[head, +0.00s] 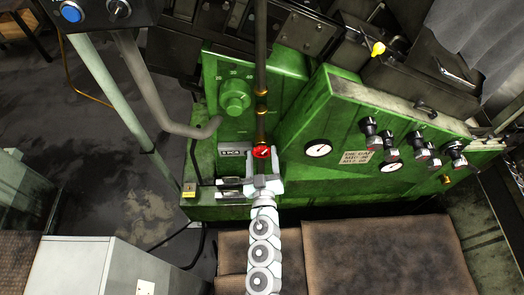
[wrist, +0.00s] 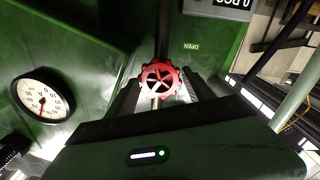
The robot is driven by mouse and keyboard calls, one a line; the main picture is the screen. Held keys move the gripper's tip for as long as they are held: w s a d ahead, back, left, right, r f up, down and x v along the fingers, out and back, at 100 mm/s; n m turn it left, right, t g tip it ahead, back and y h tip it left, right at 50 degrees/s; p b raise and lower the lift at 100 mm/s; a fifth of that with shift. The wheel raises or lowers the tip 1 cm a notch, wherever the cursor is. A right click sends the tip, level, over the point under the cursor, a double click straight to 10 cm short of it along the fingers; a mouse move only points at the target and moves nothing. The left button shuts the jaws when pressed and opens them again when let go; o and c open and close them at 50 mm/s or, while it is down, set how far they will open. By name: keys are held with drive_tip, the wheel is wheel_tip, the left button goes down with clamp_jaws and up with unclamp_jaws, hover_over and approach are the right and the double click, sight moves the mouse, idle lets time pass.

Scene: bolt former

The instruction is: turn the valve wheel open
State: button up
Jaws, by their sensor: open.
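The valve wheel (head: 262,152) is small and red and sits on a vertical brass pipe (head: 261,110) at the front of the green machine. In the wrist view the red wheel (wrist: 160,80) shows its spokes and scalloped rim, straight ahead of my gripper. My gripper (head: 264,172) is just below the wheel in the head view. Its fingers (wrist: 165,92) are open, one to each side of the wheel in the wrist view. I cannot tell whether they touch the rim. The word OPEN (wrist: 191,47) is marked on the green panel beyond the wheel.
A round gauge (head: 318,149) is right of the wheel, with several black knobs (head: 387,139) farther right. A green knob (head: 235,97) is up and to the left. A digital counter (head: 232,152) is close on the left. A grey cabinet (head: 75,265) stands at the lower left.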

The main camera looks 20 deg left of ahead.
drive_tip(key=shift+x, duration=1)
drive_tip(key=shift+f, duration=0.1)
drive_tip(key=shift+c, duration=0.3)
drive_tip(key=c, duration=1)
drive_tip(key=shift+c, duration=0.2)
